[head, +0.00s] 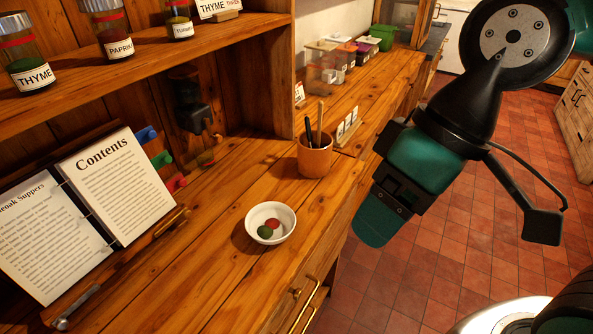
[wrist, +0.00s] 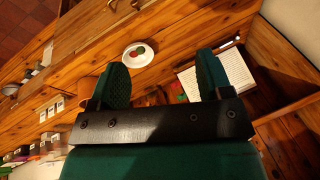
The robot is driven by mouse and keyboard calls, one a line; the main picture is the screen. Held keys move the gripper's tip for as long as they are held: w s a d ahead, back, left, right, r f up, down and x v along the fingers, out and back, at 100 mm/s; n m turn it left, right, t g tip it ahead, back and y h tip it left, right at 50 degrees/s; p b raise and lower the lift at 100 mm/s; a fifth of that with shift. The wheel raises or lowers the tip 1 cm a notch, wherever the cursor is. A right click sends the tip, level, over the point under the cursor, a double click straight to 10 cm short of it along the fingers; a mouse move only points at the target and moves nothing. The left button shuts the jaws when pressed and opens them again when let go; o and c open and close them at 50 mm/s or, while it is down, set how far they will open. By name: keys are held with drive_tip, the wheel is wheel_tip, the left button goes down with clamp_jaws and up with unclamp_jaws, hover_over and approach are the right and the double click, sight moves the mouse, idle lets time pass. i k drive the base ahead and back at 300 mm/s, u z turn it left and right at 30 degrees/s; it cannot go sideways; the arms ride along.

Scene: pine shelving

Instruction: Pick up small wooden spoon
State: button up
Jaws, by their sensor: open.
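A light wooden handle (head: 319,121), probably the small wooden spoon, stands upright in a tan cup (head: 315,158) on the counter. Its lower end is hidden inside the cup. A dark handle (head: 308,129) stands beside it. My gripper (head: 377,221) is right of the cup, raised and apart from it, over the counter's front edge and the tiled floor. In the wrist view my gripper (wrist: 162,76) is open, with nothing between its two green fingers. The cup (wrist: 86,88) shows partly there, behind the left finger.
A white bowl (head: 270,223) with a red and a green item stands in front of the cup. An open recipe book (head: 105,190) leans at left. Spice jars (head: 110,30) line the shelf above. Small label cards (head: 347,128) stand behind the cup.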

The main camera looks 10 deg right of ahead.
sight(321, 103)
drive_tip(key=k, duration=0.5)
drive_tip(key=z, duration=1.75)
drive_tip(key=i, duration=1.65)
drive_tip(key=u, duration=2.75)
